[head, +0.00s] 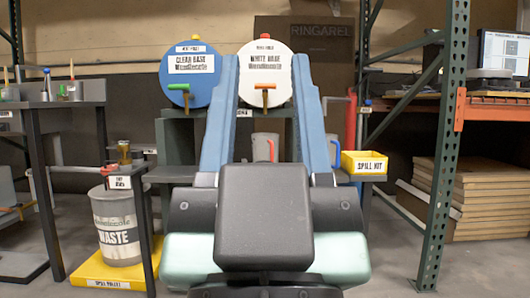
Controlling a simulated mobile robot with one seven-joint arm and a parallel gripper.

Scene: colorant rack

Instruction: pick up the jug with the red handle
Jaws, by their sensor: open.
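The jug with the red handle (262,149) is grey and stands on the rack below the white drum. It shows in the gap between my fingers, with its red handle on the right; my black gripper body hides its lower part. My gripper (264,62) reaches forward from the bottom middle, its two long blue fingers spread apart and nothing visible held between them. The jug appears farther off, behind the gripper. A second grey jug (329,146) stands to the right, partly behind my right finger.
Behind stand a blue drum (190,90) and a white drum (267,92), both with taps. A yellow spill kit box (364,163) is at right, near a green rack post (442,150). A waste bucket (117,228) stands on a yellow pallet (95,270) at left.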

